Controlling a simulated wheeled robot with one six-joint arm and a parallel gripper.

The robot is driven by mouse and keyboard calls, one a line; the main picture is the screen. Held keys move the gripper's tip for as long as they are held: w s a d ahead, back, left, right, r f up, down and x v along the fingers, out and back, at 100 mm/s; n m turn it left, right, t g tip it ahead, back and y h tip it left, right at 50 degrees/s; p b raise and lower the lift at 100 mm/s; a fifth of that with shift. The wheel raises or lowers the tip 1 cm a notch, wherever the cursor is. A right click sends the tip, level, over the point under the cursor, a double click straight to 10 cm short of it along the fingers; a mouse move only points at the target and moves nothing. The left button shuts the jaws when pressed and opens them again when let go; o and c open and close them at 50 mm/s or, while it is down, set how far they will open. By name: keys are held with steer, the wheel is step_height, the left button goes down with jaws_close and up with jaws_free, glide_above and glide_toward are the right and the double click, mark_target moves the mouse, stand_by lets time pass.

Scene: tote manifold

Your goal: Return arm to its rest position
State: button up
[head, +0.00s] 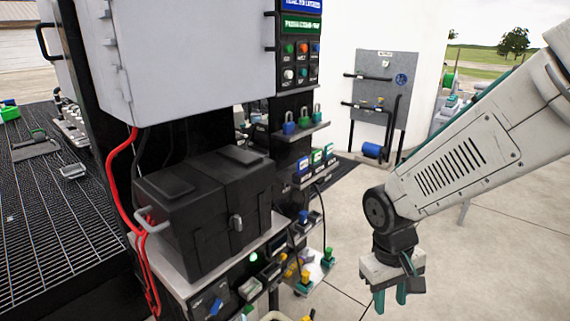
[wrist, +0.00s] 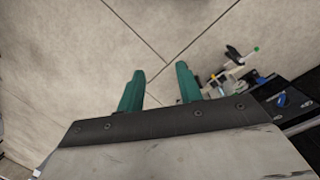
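My gripper (head: 390,299) hangs at the end of my arm on the right side of the head view, pointing down over the bare floor. Its two teal fingers stand apart with nothing between them. In the wrist view the gripper (wrist: 160,88) also shows both fingers apart, with only pale floor beyond the tips. The gripper is to the right of the equipment rack and apart from it. My arm reaches in from the right edge of the head view.
A black case (head: 205,212) sits on a pale shelf at the left, under a grey cabinet (head: 190,60). Small shelves with padlocks (head: 303,122) stick out beside it. A grey panel (head: 378,100) stands at the back.

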steer(key=s+d+r+m+t+y, duration=0.1)
steer(key=s+d+r, duration=0.5)
steer(key=s+r, duration=0.6)
step_height(320, 180, up, 4)
steer(key=shift+s+m+t, duration=0.35)
steer(key=shift+m+t, duration=0.45)
steer(key=shift+m, duration=0.3)
steer(key=shift+c, duration=0.2)
